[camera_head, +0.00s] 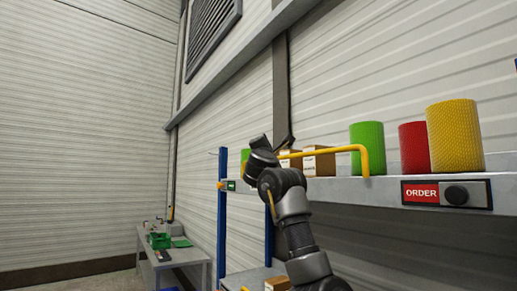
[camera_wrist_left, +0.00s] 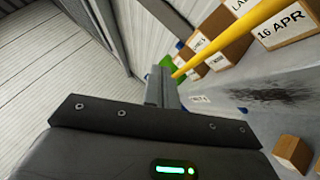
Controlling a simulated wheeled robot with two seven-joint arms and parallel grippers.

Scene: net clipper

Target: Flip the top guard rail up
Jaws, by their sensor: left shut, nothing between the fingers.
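The yellow guard rail (camera_head: 335,149) runs along the front of the upper shelf in the head view, level, with its right end bent down to the shelf edge. In the left wrist view the rail (camera_wrist_left: 245,36) slants from upper right down towards the fingertips. My left gripper (camera_head: 262,152) is beside the rail's left end, which it partly hides. In the left wrist view its fingers (camera_wrist_left: 160,90) are shut with nothing between them, close to the rail's far end. I cannot tell whether they touch it. My right gripper is not in view.
The shelf (camera_head: 385,188) carries cardboard boxes (camera_head: 319,162), a green roll (camera_head: 367,147), a red roll (camera_head: 414,146) and a yellow roll (camera_head: 455,136). A red ORDER sign (camera_head: 421,193) is on its front. A blue post (camera_head: 222,215) and a small table (camera_head: 190,254) stand to the left.

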